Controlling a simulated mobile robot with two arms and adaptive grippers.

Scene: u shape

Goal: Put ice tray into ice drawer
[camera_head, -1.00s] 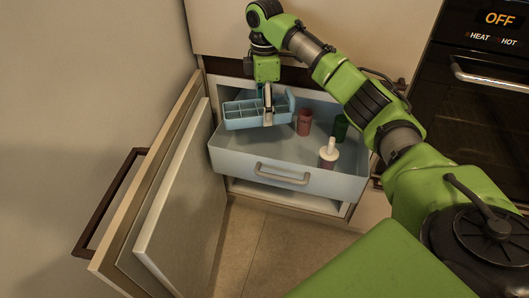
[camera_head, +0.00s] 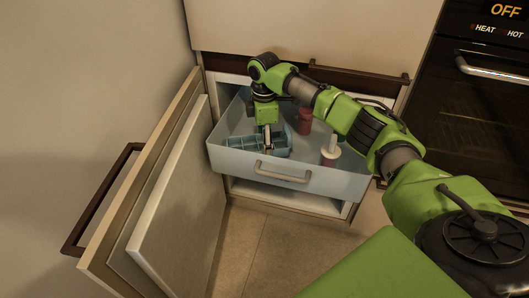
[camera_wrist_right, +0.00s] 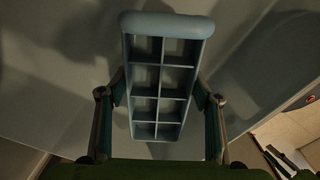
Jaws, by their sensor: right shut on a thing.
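The blue ice tray (camera_head: 243,143) is inside the pulled-out ice drawer (camera_head: 330,182), low and near its front left; I cannot tell if it touches the drawer floor. My right gripper (camera_head: 267,149) reaches down into the drawer and is shut on the ice tray. In the right wrist view the ice tray (camera_wrist_right: 160,88), with two columns of empty compartments, sits between the two fingers of my right gripper (camera_wrist_right: 161,110). My left gripper is not in view.
A red cup (camera_head: 304,122) and a white-topped bottle (camera_head: 330,152) stand in the drawer to the right of the tray. The freezer door (camera_head: 178,200) is open on the left. A dark oven (camera_head: 480,110) is at the right.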

